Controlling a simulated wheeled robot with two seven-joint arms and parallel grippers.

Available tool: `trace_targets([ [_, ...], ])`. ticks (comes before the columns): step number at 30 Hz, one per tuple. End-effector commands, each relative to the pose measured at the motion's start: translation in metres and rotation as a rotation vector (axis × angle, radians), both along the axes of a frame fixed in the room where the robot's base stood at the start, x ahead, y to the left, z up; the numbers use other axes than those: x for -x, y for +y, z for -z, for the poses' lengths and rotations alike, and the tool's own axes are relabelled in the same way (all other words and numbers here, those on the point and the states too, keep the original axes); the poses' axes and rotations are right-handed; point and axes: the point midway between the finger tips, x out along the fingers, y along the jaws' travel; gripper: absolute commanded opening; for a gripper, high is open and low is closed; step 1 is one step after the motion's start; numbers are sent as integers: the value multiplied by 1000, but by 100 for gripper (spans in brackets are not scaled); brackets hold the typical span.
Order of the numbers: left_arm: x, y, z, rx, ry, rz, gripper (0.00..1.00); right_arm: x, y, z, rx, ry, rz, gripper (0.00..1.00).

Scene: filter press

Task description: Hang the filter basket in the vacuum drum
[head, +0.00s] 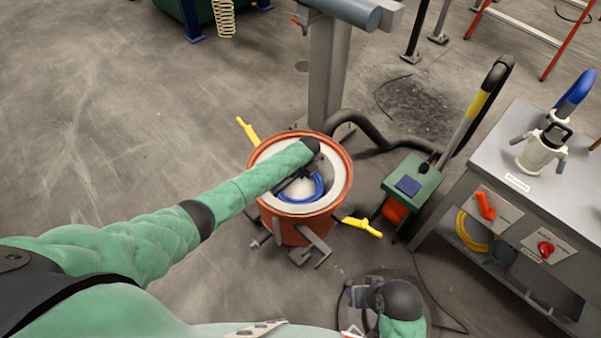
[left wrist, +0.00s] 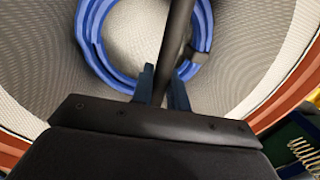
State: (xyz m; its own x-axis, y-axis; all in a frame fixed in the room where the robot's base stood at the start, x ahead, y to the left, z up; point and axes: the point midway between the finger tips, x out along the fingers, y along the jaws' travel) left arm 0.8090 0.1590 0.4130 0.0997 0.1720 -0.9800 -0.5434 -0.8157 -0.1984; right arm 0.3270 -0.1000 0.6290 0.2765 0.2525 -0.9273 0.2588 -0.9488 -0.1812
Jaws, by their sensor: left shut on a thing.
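The vacuum drum (head: 346,165) is an orange-red round vessel, open at the top, in the middle of the head view. The pale mesh filter basket (head: 340,183) lines its inside; its mesh wall fills the left wrist view (left wrist: 235,75). My left gripper (head: 290,182) reaches down inside the rim. In the left wrist view its blue fingers (left wrist: 165,85) are shut on a dark bar, which looks like the basket's handle (left wrist: 176,40). A blue coil (head: 301,193) lies low in the basket. My arm hides part of the rim. My right gripper (head: 364,297) is low in the picture, apart from the drum.
Yellow levers (head: 248,131) stick out from the drum's sides. A grey post (head: 325,75) stands behind it and a black hose (head: 372,132) runs right to a green unit (head: 411,178). A grey workbench (head: 545,170) is at right. The floor at left is clear.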

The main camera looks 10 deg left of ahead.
Motion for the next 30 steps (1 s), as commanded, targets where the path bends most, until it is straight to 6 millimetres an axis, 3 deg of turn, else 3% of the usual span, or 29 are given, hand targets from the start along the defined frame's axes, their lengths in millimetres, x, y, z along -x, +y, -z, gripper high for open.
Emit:
trace_targets([
  [5,-1,0,-2,0,-2,0,0,0,0,0,0,0,0,36],
  [6,-1,0,-2,0,-2,0,18,0,0,0,0,0,0,36],
  [10,-1,0,-1,1,-2,0,41,0,0,0,0,0,0,36],
  [20,1,-1,-2,0,0,0,41,0,0,0,0,0,0,36],
  [30,5,-8,-47,0,-1,1,41,1,-1,1,1,3,-1,36],
])
